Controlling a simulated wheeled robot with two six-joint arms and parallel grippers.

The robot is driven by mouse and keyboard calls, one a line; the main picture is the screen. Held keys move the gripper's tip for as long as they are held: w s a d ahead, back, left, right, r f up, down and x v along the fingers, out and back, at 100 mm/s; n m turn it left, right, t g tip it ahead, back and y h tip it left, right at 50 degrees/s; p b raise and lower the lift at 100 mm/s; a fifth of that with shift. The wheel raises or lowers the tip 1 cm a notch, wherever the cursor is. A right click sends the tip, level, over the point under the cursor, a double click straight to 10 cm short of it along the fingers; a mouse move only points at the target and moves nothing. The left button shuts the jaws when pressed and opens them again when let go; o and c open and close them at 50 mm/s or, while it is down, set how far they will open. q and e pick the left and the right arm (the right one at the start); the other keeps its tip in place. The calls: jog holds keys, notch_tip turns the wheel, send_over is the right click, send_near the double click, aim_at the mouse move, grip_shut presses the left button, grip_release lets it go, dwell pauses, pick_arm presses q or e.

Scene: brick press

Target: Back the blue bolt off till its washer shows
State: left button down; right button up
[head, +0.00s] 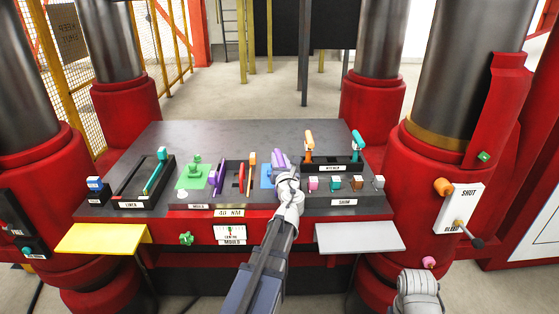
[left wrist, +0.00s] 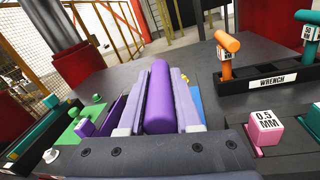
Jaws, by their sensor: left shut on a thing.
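My left gripper (head: 284,170) is over the middle of the dark bench. It is shut on a purple bar (head: 277,156), which looks like a handle. In the left wrist view the bar (left wrist: 159,95) lies lengthwise between the two pale fingers of the gripper (left wrist: 160,110). A blue plate (head: 266,180) shows just left of the gripper, and a sliver of blue (left wrist: 196,100) shows beside the fingers in the wrist view. The blue bolt and its washer cannot be made out; the gripper and bar cover that spot. My right gripper's fingers do not show.
An orange-handled tool (head: 309,145) and a teal one (head: 357,146) stand in the rack marked WRENCH. Several coloured blocks, including a pink one (head: 313,184), sit right of the gripper. A green plate (head: 187,183) and teal lever (head: 156,172) are left. The bench's back is clear.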

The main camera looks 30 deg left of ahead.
pick_arm(q)
jog(key=shift+w+d+n+g+y, duration=0.1)
jog(key=shift+w+n+g+y, duration=0.05)
jog(key=shift+n+g+y, duration=1.15)
jog(key=shift+g+y, duration=0.1)
jog(key=shift+g, duration=0.1)
jog(key=shift+n+g+y, duration=0.5)
jog(key=shift+n+g, duration=0.1)
jog(key=shift+g, duration=0.1)
jog(key=shift+n+g+y, duration=0.3)
jog(key=shift+g, duration=0.1)
jog(key=shift+s+n+g, duration=0.2)
jog(key=shift+n+g, duration=0.1)
jog(key=shift+g, duration=0.2)
